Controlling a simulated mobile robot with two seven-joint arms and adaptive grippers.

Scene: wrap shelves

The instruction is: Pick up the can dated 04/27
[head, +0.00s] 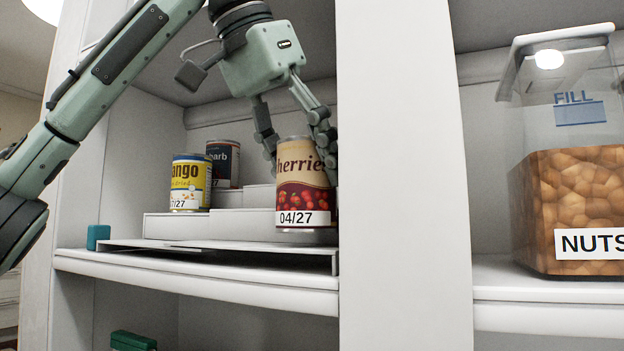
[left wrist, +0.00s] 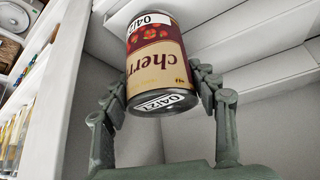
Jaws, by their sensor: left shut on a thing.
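The cherries can (head: 303,192), cream and dark red with a white 04/27 label, is in the middle of the head view. My left gripper (head: 298,155) comes down from above and is shut on it, with fingers on both sides of its upper part. In the left wrist view the can (left wrist: 158,65) appears upside down between the two fingers of the left gripper (left wrist: 160,95). The can is upright in front of the stepped riser; I cannot tell whether its base touches anything. My right gripper is not in view.
A yellow mango can (head: 190,185) and a dark rhubarb can (head: 223,163) stand on the white stepped riser (head: 240,227) to the left. A white upright panel (head: 405,180) is close on the right. Beyond it stands a nuts container (head: 570,200). A teal block (head: 98,237) sits at the shelf's left.

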